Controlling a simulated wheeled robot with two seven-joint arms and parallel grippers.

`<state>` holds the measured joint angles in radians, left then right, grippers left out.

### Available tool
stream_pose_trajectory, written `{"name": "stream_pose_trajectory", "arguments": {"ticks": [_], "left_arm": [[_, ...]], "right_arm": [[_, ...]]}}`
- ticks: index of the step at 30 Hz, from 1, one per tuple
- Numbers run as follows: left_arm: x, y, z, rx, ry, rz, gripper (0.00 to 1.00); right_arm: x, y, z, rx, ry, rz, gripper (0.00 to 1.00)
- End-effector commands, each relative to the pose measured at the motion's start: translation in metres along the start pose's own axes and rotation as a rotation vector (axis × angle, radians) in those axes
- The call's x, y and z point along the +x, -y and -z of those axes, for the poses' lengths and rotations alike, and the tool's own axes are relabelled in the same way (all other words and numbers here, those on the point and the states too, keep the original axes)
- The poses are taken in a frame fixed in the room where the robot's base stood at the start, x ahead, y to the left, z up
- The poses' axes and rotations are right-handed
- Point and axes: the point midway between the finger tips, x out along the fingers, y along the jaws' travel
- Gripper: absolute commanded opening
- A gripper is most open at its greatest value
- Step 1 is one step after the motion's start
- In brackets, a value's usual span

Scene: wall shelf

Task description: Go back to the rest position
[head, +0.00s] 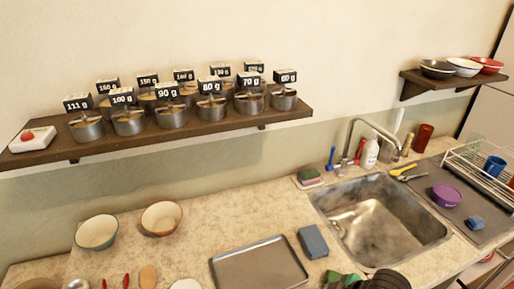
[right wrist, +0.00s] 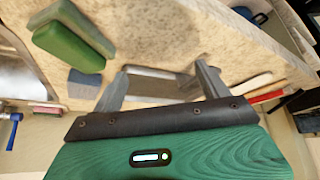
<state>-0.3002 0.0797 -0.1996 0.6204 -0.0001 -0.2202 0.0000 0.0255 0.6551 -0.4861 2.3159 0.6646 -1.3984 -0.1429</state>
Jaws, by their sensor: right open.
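My right gripper (right wrist: 158,88) is open and empty in the right wrist view, its two grey fingers apart above the counter. The metal tray (right wrist: 165,84) shows beyond and between the fingers. In the head view, a green piece and a dark ribbed part cut the bottom edge right of the tray (head: 260,268); I cannot tell whether they belong to my right arm. My left gripper is not in view.
The wall shelf (head: 190,134) bears several labelled metal canisters. Two bowls (head: 97,232) stand on the counter. A grey-blue block (head: 313,242) lies between tray and sink (head: 380,225). A green folded object (right wrist: 70,45) is beside my right gripper. A dish rack (head: 480,165) stands right.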

Motion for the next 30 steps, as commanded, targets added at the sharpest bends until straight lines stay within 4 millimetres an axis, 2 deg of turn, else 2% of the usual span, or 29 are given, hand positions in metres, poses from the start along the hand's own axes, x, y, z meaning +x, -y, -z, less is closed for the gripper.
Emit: {"name": "stream_pose_trajectory", "arguments": {"ticks": [1,8,24,30], "left_arm": [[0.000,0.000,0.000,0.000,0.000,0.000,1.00],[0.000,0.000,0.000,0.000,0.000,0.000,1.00],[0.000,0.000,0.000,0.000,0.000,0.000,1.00],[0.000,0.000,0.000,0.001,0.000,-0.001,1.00]], "right_arm": [[0.003,0.009,-0.003,0.042,-0.007,-0.008,0.77],[0.005,0.030,-0.029,0.257,0.011,-0.100,0.77],[-0.021,0.070,-0.141,0.744,0.244,-0.322,0.77],[0.039,0.057,-0.159,0.728,0.256,-0.308,0.77]]}}
